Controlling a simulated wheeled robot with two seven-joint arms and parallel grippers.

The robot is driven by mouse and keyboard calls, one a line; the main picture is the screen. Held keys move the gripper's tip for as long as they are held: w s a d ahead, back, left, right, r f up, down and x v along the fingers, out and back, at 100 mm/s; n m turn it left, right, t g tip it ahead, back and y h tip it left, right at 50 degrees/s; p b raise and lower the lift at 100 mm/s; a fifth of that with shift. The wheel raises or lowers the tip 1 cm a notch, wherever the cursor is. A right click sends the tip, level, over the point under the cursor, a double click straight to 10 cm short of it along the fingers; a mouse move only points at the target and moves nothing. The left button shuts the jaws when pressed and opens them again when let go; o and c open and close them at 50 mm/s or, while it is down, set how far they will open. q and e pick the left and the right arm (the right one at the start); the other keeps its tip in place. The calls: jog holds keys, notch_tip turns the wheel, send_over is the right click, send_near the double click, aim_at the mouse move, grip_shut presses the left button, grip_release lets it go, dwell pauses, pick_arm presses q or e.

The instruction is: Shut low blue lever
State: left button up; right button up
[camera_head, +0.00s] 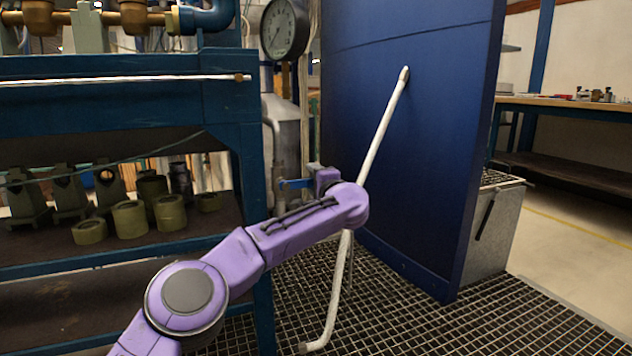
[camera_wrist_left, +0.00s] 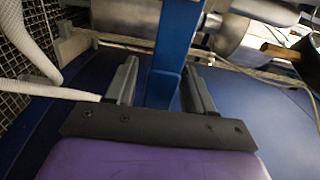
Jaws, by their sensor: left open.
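The low blue lever (camera_head: 293,184) shows in the head view as a short blue bar just left of the end of my purple left arm. In the left wrist view a blue flat bar, which looks like the lever (camera_wrist_left: 176,45), runs from the top down between the two grey fingers. My left gripper (camera_wrist_left: 160,70) is open, with one finger on each side of the bar and gaps showing. In the head view the left gripper (camera_head: 318,176) is mostly hidden by its own wrist. My right gripper is in neither view.
A tall blue panel (camera_head: 410,130) stands right of the arm, with a white hose (camera_head: 385,120) hanging from it behind the wrist. A blue bench (camera_head: 225,100) with shelves of fittings stands left. A gauge (camera_head: 284,28) is above. Grating (camera_head: 500,325) covers the floor.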

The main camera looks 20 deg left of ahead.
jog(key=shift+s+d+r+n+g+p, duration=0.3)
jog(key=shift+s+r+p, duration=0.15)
jog(key=shift+p, duration=0.1)
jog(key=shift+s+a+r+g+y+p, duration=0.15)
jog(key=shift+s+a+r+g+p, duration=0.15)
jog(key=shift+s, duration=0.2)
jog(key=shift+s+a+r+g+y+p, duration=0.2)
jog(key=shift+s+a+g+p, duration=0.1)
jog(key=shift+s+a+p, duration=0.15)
pick_arm(q)
jog(key=v, duration=1)
jog(key=shift+s+d, duration=0.15)
jog(key=shift+d, duration=0.05)
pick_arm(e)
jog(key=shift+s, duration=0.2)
